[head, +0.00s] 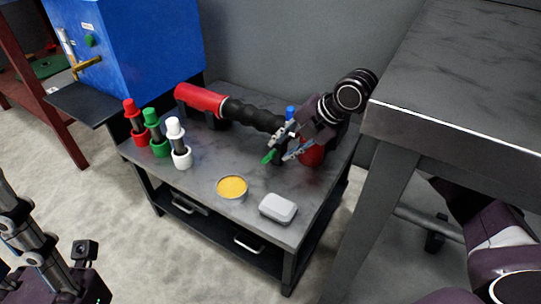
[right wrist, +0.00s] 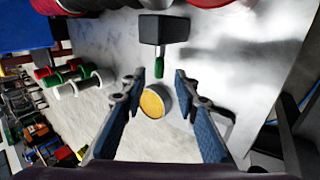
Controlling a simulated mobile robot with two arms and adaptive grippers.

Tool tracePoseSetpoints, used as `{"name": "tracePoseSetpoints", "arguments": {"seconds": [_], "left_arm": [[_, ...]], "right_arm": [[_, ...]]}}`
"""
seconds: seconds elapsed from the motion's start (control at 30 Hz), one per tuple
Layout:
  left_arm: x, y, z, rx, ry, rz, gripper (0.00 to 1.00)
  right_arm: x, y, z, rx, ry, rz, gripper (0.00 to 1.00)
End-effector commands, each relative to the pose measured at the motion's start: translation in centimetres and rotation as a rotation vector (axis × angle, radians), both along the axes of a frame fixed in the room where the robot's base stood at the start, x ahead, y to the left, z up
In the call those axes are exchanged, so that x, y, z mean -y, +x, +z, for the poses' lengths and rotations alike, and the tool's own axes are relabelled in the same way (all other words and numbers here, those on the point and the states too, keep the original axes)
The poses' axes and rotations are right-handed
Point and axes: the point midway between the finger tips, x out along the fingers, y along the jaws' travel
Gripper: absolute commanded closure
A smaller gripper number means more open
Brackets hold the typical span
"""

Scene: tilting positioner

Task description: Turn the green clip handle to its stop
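The green clip handle (head: 268,157) is a short green grip below the black-and-red tool on the grey bench. In the right wrist view the green handle (right wrist: 160,69) sticks out from a dark block (right wrist: 163,29). My right gripper (head: 283,146) is at the handle from above right. In its own wrist view the right gripper (right wrist: 159,78) is open, with the handle's end between or just beyond its fingertips and a gap on both sides. My left gripper (head: 18,215) is partly in view at the lower left, far from the bench; its fingertips are not clear.
Red (head: 134,116), green (head: 155,134) and white (head: 178,143) capped holders stand at the bench's left. A yellow-filled tin (head: 232,188) and a pale box (head: 278,208) lie at the front. A blue cabinet (head: 140,50) and a dark table (head: 460,80) flank the bench.

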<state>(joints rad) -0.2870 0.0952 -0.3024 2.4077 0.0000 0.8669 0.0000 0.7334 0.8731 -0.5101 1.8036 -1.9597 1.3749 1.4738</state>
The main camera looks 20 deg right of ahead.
Motion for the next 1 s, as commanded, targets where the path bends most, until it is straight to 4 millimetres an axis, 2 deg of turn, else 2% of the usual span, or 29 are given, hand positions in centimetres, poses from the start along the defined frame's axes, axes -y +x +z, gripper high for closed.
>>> {"name": "tracePoseSetpoints", "arguments": {"seconds": [0.1,0.33,0.5,0.77,1.0], "left_arm": [[0.1,0.1,-0.1,0.026,0.002,0.002,0.64],[0.2,0.2,0.6,0.072,0.006,0.006,0.64],[0.3,0.3,1.0,0.087,0.008,0.007,0.64],[0.3,0.3,1.2,0.088,0.01,0.008,0.64],[0.3,0.3,1.2,0.089,0.009,0.007,0.64]], "right_arm": [[-0.9,0.8,-2.1,-0.003,0.002,0.004,0.72],[-2.2,2.4,-4.8,-0.001,0.006,0.003,0.72],[-2.6,3.0,-5.6,0.0,0.005,0.004,0.72],[-2.7,3.1,-5.7,-0.001,0.004,0.004,0.72],[-2.7,3.1,-5.7,-0.001,0.004,0.004,0.96]]}}
